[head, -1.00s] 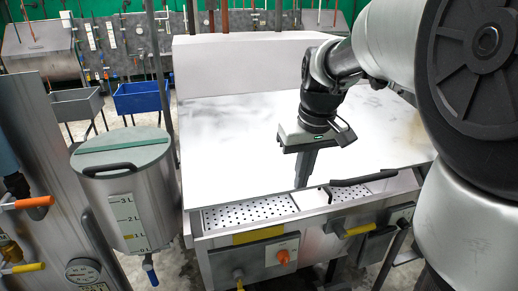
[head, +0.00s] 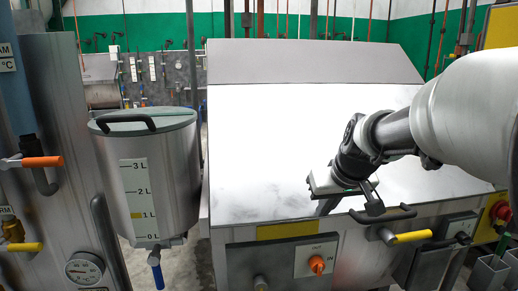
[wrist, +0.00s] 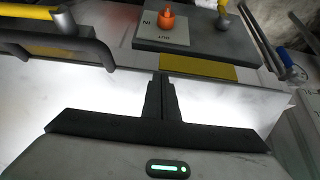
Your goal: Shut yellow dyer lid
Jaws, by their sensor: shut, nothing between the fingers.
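The dyer lid (head: 270,150) is a broad, pale steel panel, and it lies down over the dyer with no gap visible along its front edge. Its black bar handle (head: 396,215) sits at the front edge, right of my gripper. A yellow label (head: 287,230) marks the dyer's front face. My gripper (head: 322,208) is shut and empty, pointing down at the lid near its front edge. In the wrist view the fingers (wrist: 162,78) are together over the lid's front strip, with the black handle (wrist: 60,43) to their left. I cannot tell whether the fingertips touch the lid.
A steel tank (head: 165,190) with a litre scale stands left of the dyer, its green-grey lid (head: 140,122) on top. The front panel carries an orange IN/OUT knob (head: 316,264) and a yellow-handled lever (head: 410,237). A gauge (head: 85,268) is at lower left.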

